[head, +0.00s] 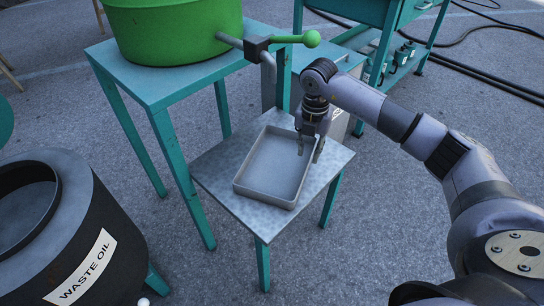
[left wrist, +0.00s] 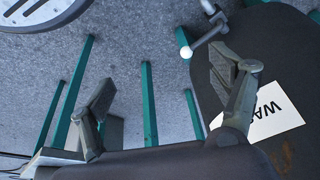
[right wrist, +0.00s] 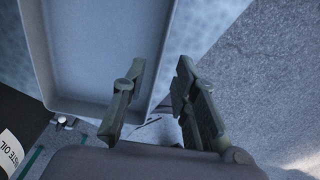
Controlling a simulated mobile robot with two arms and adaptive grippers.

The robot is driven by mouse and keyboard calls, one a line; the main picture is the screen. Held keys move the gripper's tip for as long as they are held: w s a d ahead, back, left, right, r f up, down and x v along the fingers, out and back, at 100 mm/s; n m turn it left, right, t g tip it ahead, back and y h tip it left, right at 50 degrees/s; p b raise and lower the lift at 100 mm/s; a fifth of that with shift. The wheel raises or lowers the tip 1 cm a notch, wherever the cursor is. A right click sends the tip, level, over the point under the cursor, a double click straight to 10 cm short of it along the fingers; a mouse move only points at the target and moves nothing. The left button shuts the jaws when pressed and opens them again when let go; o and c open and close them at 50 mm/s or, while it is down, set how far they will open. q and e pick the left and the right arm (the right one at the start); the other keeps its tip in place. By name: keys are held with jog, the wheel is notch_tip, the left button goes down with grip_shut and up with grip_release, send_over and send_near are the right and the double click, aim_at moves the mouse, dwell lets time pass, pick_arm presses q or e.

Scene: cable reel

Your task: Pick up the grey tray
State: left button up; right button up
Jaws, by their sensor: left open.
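The grey tray (head: 246,188) is a shallow rectangular pan lying flat and empty on a low metal-topped table. My right gripper (head: 310,150) points down at the tray's right wall. In the right wrist view the tray (right wrist: 100,50) fills the upper left. The right gripper (right wrist: 160,80) is open there, one finger over the tray's inside and the other outside, with the wall seen between them. I cannot tell whether either finger touches it. My left gripper (left wrist: 165,85) is open and empty in the left wrist view, beside the waste oil drum; the head view does not show it.
The low table (head: 222,196) has bare metal in front of the tray. A taller teal table (head: 172,88) with a green tub (head: 175,30) and a green-knobbed lever (head: 300,39) stands behind left. The waste oil drum (head: 95,215) is at left. Hoses (head: 495,80) lie far right.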

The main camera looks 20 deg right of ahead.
aim_at(307, 168)
jog(key=shift+s+f, duration=0.2)
jog(key=shift+f, duration=0.25)
jog(key=shift+s+f, duration=0.2)
jog(key=shift+f, duration=0.25)
notch_tip(307, 168, down, 5)
jog(key=shift+a+r+b, duration=0.1)
jog(key=shift+a+b, duration=0.05)
jog(key=shift+b, duration=0.75)
pick_arm(q)
jog(key=w+d+r+t+h, duration=0.1)
jog(key=w+d+r+t, duration=0.1)
jog(key=w+t, duration=0.2)
jog(key=w, duration=0.3)
jog(key=shift+w+d+r+t, duration=0.3)
jog(key=shift+w+r, duration=0.1)
pick_arm(e)
jog(key=shift+c, duration=0.3)
grip_shut()
